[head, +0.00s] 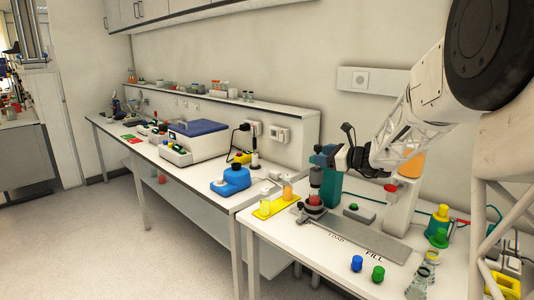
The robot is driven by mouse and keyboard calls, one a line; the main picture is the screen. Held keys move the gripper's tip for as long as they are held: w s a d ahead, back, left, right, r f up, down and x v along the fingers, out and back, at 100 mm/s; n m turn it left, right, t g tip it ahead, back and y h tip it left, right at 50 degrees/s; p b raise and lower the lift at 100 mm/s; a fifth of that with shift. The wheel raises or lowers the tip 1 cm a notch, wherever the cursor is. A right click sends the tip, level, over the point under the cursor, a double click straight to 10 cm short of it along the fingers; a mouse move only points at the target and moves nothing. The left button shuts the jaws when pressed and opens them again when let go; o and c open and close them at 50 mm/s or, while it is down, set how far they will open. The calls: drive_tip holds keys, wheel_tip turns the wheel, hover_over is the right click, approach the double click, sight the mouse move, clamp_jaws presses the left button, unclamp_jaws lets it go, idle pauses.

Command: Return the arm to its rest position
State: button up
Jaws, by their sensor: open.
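My arm (425,105) reaches in from the upper right, angled down and to the left. My gripper (330,152) is at its end, open, with nothing seen between its fingers. It is in front of a teal machine (329,188) at the back of the near bench. It appears above and close to a dark cylinder over a red part (315,199); I cannot tell whether it touches them. The fingertips are small and partly lost against the dark parts.
A grey plate (375,241) marked LOAD and FILL lies on the bench. Blue (357,263) and green (378,273) caps stand in front. Glass flasks (424,272) and a yellow-green stack (439,225) are at the right. A yellow tray (270,208) and blue container (231,180) stand left.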

drive_tip(key=s+a+n+g+h, duration=0.2)
drive_tip(key=s+a+n+g, duration=0.3)
drive_tip(key=s, duration=0.9)
drive_tip(key=s+a+n+g+h, duration=0.25)
drive_tip(key=s+n, duration=0.45)
drive_tip(key=s, duration=0.8)
drive_tip(key=s+d+f+n+h, duration=0.1)
drive_tip(key=s+f+n+h, duration=0.1)
drive_tip(key=s, duration=0.6)
drive_tip(key=s+d+f+n+h, duration=0.2)
drive_tip(key=s+n, duration=0.3)
drive_tip(key=s, duration=0.3)
drive_tip(key=s+d+f+n+h, duration=0.2)
drive_tip(key=s+f+n+h, duration=0.1)
drive_tip(key=s, duration=0.6)
drive_tip(key=shift+n+h, duration=0.6)
drive_tip(key=shift+h, duration=0.25)
drive_tip(key=shift+d, duration=0.1)
drive_tip(key=shift+c, duration=0.2)
